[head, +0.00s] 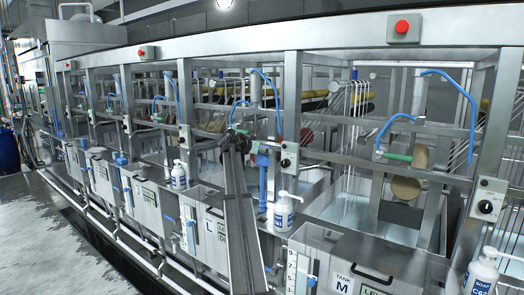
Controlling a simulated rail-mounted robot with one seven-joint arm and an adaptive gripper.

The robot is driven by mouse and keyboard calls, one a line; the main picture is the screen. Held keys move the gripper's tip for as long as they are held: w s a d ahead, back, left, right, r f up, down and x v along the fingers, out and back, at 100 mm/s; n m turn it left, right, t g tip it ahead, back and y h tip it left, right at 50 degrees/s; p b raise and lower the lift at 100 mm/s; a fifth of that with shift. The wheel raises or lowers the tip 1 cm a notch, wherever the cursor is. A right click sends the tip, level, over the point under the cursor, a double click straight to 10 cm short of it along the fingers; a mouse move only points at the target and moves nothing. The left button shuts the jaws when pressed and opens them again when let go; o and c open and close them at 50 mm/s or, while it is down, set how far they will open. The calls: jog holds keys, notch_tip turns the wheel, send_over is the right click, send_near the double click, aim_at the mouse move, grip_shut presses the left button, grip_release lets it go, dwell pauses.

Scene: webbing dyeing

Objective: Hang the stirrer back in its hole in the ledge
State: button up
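My arm rises from the bottom middle in the head view, and its dark end with my gripper (238,140) is in front of the machine frame, above the tank ledge. The finger opening is too small and dark to make out. A blue upright piece with a wider top (262,178) stands just right of my gripper; I cannot tell whether it is the stirrer or whether the gripper touches it. A similar blue piece (121,160) is at a tank farther left. The stirrer's hole in the ledge cannot be made out.
White pump bottles stand along the ledge: one right of my arm (284,212), one left (179,175), one at bottom right (482,272). Metal posts, blue hoses (448,80) and tank M (375,262) crowd the right. Open floor (60,240) lies at left.

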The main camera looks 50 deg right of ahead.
aim_at(260, 205)
jog(key=shift+f, duration=1.45)
notch_tip(260, 205, down, 24)
jog(key=b, duration=1.6)
jog(key=o, duration=1.7)
jog(key=shift+o, duration=0.2)
jog(key=v, duration=1.2)
